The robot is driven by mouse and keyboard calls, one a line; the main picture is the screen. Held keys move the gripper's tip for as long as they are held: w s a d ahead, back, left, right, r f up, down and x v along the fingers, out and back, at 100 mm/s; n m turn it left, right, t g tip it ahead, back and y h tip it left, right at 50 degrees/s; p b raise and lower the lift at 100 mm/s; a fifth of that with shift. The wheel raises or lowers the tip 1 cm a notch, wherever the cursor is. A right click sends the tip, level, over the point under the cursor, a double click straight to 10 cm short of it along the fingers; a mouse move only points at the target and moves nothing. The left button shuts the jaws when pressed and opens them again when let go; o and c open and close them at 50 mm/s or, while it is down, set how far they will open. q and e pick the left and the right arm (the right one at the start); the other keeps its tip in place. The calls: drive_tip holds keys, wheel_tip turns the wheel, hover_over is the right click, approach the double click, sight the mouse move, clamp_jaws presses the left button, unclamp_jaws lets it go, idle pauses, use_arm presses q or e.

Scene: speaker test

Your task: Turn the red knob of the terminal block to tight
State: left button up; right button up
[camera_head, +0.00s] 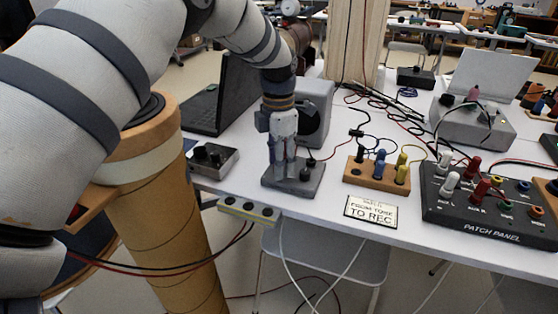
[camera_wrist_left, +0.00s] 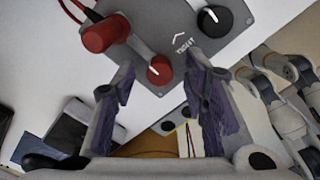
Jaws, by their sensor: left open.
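The terminal block is a grey slab (camera_head: 291,187) near the front edge of the white table in the head view. In the left wrist view, the terminal block (camera_wrist_left: 150,45) carries a small red knob (camera_wrist_left: 160,71) with a white line, beside an arrow and the word TIGHT. My left gripper (camera_head: 281,164) points down over the block and hides the red knob in the head view. In the left wrist view, my left gripper (camera_wrist_left: 158,77) is open, its purple-padded fingers on either side of the red knob with gaps visible. My right gripper is not in view.
The block also bears a larger red post (camera_wrist_left: 105,33) and a black knob (camera_wrist_left: 214,20). A wooden block with coloured posts (camera_head: 376,175), a sign (camera_head: 371,212) and a patch panel (camera_head: 480,218) stand to the right. A grey speaker box (camera_head: 316,105) is behind.

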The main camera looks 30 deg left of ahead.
use_arm(q)
drive_tip(key=shift+c, duration=0.2)
clamp_jaws()
drive_tip(key=shift+m, duration=0.3)
